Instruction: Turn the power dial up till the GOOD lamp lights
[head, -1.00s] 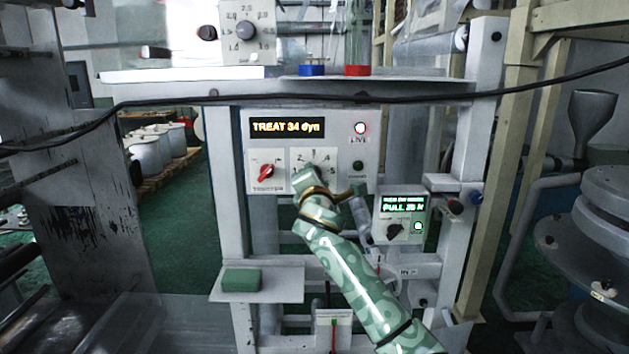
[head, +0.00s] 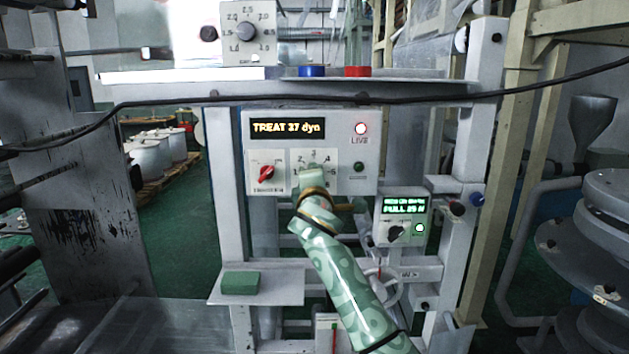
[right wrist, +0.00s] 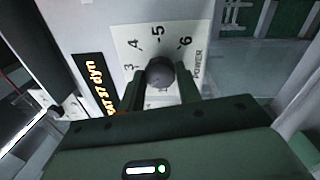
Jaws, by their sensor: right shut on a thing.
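The treater panel (head: 226,150) stands upright in the middle of the head view. Its display (head: 287,128) reads "TREAT 37 dyn". The power dial (right wrist: 160,73) is a dark round knob on a white numbered plate in the right wrist view. My right gripper (right wrist: 166,88) is shut on it, with a finger on either side. In the head view my gripper and arm hide the knob. The GOOD lamp (head: 358,166) is dark green and unlit. The LIVE lamp (head: 361,129) glows. My left gripper is not in view.
A red selector (head: 266,173) sits left of the dial. A pull unit (head: 403,206) with a lit green display is at lower right. A green block (head: 240,282) lies on a shelf below. A black cable (head: 400,99) crosses in front above the panel.

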